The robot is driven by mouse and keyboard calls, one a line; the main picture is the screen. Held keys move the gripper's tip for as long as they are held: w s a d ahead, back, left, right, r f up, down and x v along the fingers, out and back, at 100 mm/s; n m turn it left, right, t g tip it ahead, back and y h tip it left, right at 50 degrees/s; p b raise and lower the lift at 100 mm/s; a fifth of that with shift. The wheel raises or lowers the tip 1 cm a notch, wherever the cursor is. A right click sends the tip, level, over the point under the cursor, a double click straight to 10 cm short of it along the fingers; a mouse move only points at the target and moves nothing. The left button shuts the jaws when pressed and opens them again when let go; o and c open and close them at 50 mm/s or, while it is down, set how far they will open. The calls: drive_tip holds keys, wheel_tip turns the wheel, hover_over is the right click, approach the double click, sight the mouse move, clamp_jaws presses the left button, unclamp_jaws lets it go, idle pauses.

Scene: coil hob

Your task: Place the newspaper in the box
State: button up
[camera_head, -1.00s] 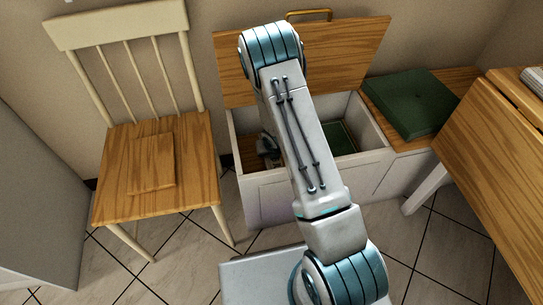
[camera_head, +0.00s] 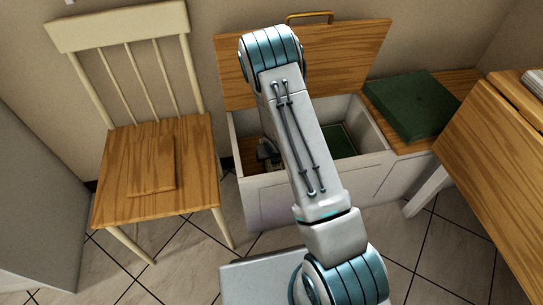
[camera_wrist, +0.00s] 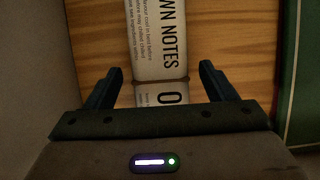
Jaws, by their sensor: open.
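The newspaper (camera_wrist: 157,40) is white and dark-lettered, with "OWN NOTES" readable in the wrist view. It lies on a wooden surface inside the box. The box (camera_head: 370,126) is a white bench box with its wooden lid (camera_head: 345,55) raised against the wall. My gripper (camera_wrist: 158,80) is open, with one finger on each side of the newspaper and a gap to it on both sides. In the head view my gripper (camera_head: 268,152) is down inside the left part of the box, partly hidden by my arm. The newspaper is hidden there.
A green panel (camera_wrist: 303,70) lies to the right inside the box. A green cushion (camera_head: 412,104) sits on the bench right of it. A wooden table (camera_head: 490,150) stands at right with a pale item (camera_head: 534,80) cut off by the frame. A chair (camera_head: 155,175) stands at left.

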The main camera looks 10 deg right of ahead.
drive_tip(key=s+d+r+m+p, duration=0.1)
drive_tip(key=s+r+m, duration=0.4)
drive_tip(key=r, duration=0.4)
drive_tip(key=s+d+r+m+g+h+p, duration=0.1)
drive_tip(key=s+r+m, duration=0.1)
drive_tip(key=r+m, duration=0.6)
drive_tip(key=s+d+r+m+p, duration=0.1)
drive_tip(key=s+r+m, duration=0.35)
drive_tip(key=r, duration=0.55)
drive_tip(key=s+a+r+m+g, duration=0.1)
drive_tip(key=s+r+m, duration=0.4)
drive_tip(key=s+m, duration=0.2)
drive_tip(key=s+a+r+m+g+y, duration=0.1)
drive_tip(key=s+a+r+m, duration=0.1)
drive_tip(key=s+r+m, duration=0.3)
drive_tip(key=s+m, duration=0.3)
drive_tip(key=m, duration=0.3)
drive_tip(key=shift+s+r, duration=0.25)
drive_tip(key=shift+r, duration=0.15)
